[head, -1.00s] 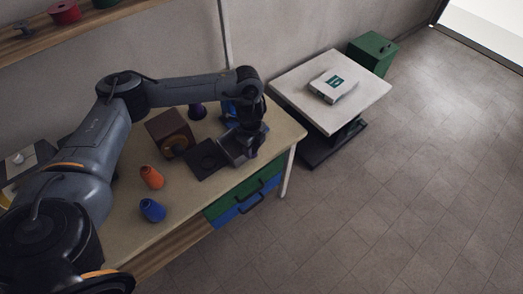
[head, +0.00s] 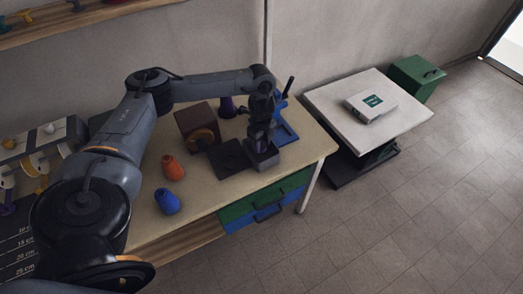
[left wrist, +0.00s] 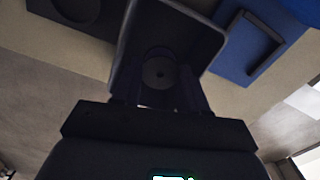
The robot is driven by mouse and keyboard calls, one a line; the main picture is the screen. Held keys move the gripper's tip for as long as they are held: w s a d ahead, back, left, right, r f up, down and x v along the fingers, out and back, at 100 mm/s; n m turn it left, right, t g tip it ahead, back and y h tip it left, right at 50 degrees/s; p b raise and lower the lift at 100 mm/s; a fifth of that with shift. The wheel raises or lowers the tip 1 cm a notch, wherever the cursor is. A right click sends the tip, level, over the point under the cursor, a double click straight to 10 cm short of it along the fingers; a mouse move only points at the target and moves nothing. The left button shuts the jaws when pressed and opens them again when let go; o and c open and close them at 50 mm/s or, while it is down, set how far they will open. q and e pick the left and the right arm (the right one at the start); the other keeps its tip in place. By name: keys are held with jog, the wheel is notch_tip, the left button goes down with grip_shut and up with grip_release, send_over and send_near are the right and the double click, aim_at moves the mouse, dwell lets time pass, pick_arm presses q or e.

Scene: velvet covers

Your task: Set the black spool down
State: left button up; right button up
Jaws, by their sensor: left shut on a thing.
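My left gripper (head: 262,146) is over the small grey open box (head: 264,160) near the right end of the table. In the left wrist view my left gripper (left wrist: 160,90) is shut on the black spool (left wrist: 160,70), seen end-on as a dark disc with a small centre hole. The spool lies against the inside of the grey box (left wrist: 205,35) in that view; I cannot tell whether it touches the bottom. In the head view the gripper hides the spool. My right gripper is not in view.
A dark square plate (head: 230,160) lies left of the box, with a brown block (head: 195,119) behind it. A blue tray (head: 286,134) is behind the gripper.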

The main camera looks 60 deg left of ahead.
pick_arm(q)
jog(key=shift+f+b, duration=0.4)
jog(key=shift+f, duration=1.65)
jog(key=shift+f, duration=0.15)
jog(key=o, duration=0.8)
